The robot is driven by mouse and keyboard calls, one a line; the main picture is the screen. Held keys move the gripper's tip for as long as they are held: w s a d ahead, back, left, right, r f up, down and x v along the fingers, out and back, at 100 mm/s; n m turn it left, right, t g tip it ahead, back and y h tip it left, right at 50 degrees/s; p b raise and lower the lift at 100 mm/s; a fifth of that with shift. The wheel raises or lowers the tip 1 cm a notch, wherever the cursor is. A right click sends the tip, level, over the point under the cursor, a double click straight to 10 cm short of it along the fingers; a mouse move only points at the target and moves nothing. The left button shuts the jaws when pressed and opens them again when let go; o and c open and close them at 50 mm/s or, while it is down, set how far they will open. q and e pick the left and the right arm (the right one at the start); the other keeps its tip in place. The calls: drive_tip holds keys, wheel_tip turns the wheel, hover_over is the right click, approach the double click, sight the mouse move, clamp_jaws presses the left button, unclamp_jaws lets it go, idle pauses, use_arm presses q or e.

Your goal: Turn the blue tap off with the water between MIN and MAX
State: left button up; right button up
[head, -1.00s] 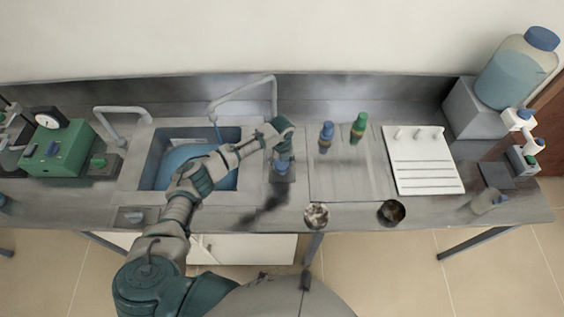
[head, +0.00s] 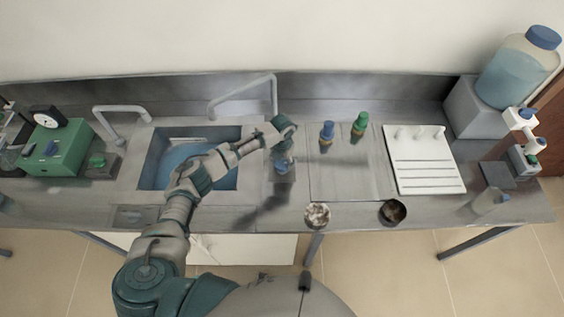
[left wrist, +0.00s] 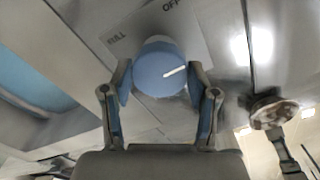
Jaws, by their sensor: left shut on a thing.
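The blue tap knob (left wrist: 160,66) with a white pointer line sits between the two fingers of my left gripper (left wrist: 160,84) in the left wrist view. The pointer slants up to the right; the words FULL and OFF are printed on the plate beyond it. In the head view the gripper (head: 284,150) is over the knob (head: 281,168). Blue water (head: 185,158) lies in the sink (head: 147,160), partly hidden by my left forearm. No stream shows under the spout (head: 212,114). MIN and MAX marks cannot be read. My right gripper is not in view.
A second spout and green knob (head: 97,160) stand left of the sink.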

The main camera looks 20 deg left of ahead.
sight(283, 162)
use_arm(q)
drive_tip(key=shift+w+r+m, duration=0.15)
drive_tip(key=shift+w+m, duration=0.05)
drive_tip(key=shift+m, duration=0.2)
drive_tip(key=o, duration=1.1)
drive_tip(key=shift+o, duration=0.3)
drive_tip(key=shift+r, duration=0.15)
wheel_tip(283, 162, up, 11)
drive_tip(key=shift+r, duration=0.15)
